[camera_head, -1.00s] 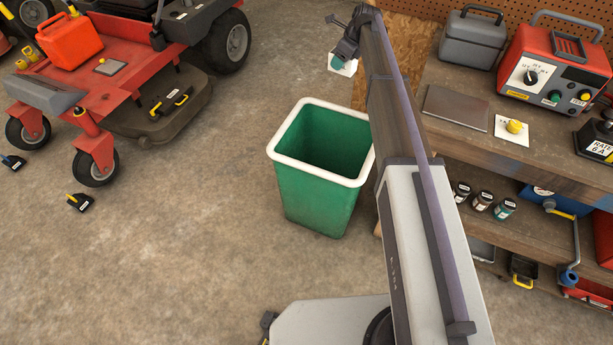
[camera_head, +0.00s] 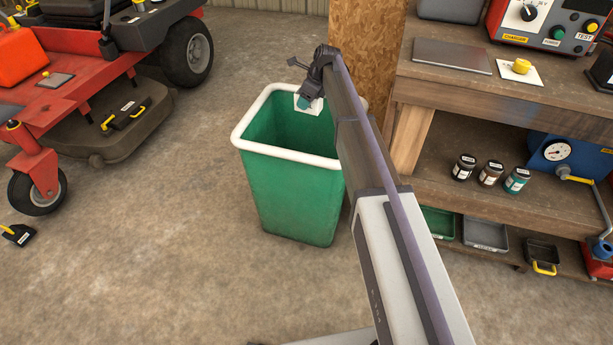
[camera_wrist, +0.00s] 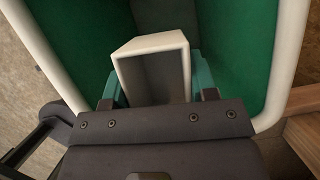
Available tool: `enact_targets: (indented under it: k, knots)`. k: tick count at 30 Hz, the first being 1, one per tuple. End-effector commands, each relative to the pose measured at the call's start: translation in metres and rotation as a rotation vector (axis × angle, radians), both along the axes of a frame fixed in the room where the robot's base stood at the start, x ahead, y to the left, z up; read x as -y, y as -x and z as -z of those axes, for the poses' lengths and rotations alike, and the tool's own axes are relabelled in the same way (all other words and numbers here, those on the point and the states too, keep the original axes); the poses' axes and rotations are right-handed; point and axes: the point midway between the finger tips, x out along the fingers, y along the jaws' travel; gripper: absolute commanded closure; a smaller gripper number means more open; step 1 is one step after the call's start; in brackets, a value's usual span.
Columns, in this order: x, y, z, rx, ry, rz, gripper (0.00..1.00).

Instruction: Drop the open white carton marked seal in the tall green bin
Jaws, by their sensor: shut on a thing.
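The tall green bin (camera_head: 290,195) stands on the floor with a white rim and an open top. The open white carton (camera_head: 309,106) hangs at my gripper, over the far side of the bin's mouth. In the wrist view the carton (camera_wrist: 152,43) shows white edges and a dark hollow inside, with the bin's green walls (camera_wrist: 250,40) around it. My gripper (camera_wrist: 155,88) is shut on the carton, its teal fingers on either side. In the head view the gripper (camera_head: 304,103) partly hides the carton.
A wooden workbench (camera_head: 450,95) with a charger (camera_head: 545,25) and several jars (camera_head: 490,173) stands right of the bin. A red mower (camera_head: 75,100) stands at the left. Bare concrete lies left and in front of the bin.

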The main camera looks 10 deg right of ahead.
Motion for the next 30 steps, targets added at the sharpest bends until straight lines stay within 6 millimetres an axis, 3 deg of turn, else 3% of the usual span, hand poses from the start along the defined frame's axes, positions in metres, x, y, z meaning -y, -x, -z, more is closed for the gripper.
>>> enact_targets:
  k: [1, 7, 17, 18, 27, 30]
  knots:
    - [0.0, 0.0, 0.015, 0.0, 0.0, 0.0, 0.7]
    - [0.0, 0.0, 0.045, 0.0, 0.0, 0.0, 0.7]
    - [0.0, 0.0, 0.047, 0.0, 0.0, 0.0, 0.7]
    - [0.0, 0.0, 0.047, 0.0, 0.0, 0.0, 0.46]
    - [0.0, 0.0, 0.047, 0.0, 0.0, 0.0, 0.18]
    - [0.0, 0.0, 0.047, 0.0, 0.0, 0.0, 0.18]
